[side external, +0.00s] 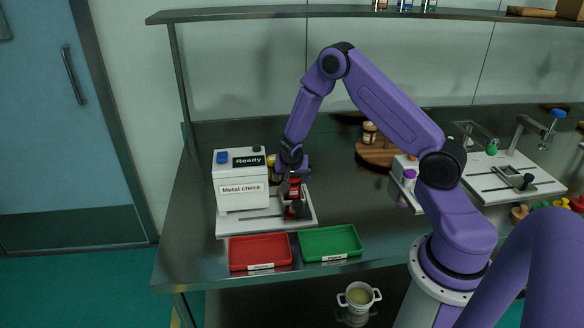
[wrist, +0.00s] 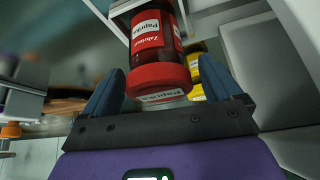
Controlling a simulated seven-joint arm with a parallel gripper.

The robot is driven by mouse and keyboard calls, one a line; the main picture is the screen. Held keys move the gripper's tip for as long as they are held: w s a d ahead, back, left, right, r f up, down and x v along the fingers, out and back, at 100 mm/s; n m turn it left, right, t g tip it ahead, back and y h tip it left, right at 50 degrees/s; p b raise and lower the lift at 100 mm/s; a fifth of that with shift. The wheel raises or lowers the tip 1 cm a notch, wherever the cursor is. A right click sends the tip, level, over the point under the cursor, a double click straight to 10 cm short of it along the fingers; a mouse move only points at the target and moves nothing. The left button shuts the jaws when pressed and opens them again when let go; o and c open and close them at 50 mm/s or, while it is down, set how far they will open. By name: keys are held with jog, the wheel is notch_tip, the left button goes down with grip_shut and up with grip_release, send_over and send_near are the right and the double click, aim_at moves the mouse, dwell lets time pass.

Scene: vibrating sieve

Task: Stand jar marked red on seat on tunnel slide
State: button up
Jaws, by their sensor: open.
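The jar marked red (wrist: 160,75), with a red lid and a red paprika label, is between the spread fingers of my gripper (wrist: 162,70) in the wrist view. Clear gaps show between the fingers and the lid. In the side view my gripper (side external: 292,174) is low over the right part of the metal check machine's white base (side external: 262,226), and the red jar (side external: 294,188) shows at it, partly hidden. A dark knob-like part (side external: 296,210) is just below the jar. The seat under the jar is hidden, so I cannot tell whether the jar rests on it.
The metal check box (side external: 240,170) reads "Ready" and stands left of my gripper. A yellow-labelled jar (wrist: 195,70) is behind the red one. A red tray (side external: 260,252) and a green tray (side external: 331,243) lie in front. A round wooden board (side external: 373,153) is behind right.

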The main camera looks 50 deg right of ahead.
jog(key=v, duration=1.1)
jog(key=s+a+r+n+y, duration=0.2)
jog(key=s+a+r+n, duration=0.6)
jog(key=s+a+n, duration=0.4)
jog(key=s+a+r+n+g+y, duration=0.1)
jog(key=s+a+n, duration=0.2)
jog(key=s+n, duration=0.3)
jog(key=s+a+r+n+g+y, duration=0.2)
jog(key=s+a+n, duration=0.2)
jog(key=s, duration=0.9)
jog(key=shift+r+n, duration=0.25)
jog(key=shift+n, duration=0.65)
